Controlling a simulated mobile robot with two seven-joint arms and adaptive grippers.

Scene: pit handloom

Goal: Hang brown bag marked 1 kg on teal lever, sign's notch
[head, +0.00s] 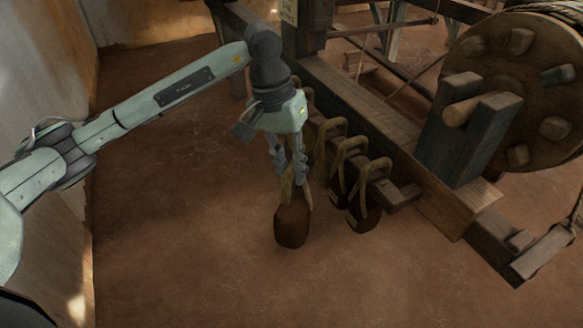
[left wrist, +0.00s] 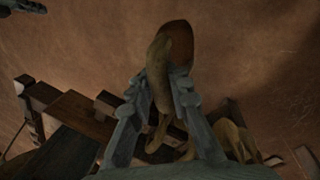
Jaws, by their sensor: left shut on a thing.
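My left gripper (head: 289,170) is shut on the tan loop handle of a brown bag (head: 292,222). The bag hangs upright below the fingers, just left of a row of other hanging bags. In the left wrist view the fingers (left wrist: 160,88) close around the tan strap, and the brown bag (left wrist: 180,42) shows beyond them. No mark on this bag can be read. I cannot make out a teal lever or a notch. My right gripper is not in view.
Several brown bags (head: 364,214) with tan loops hang along a wooden rail (head: 400,194) right of my gripper. A dark wooden block (head: 468,135) and a large pegged wheel (head: 525,85) stand at the right. The floor (head: 180,250) at left and front is clear.

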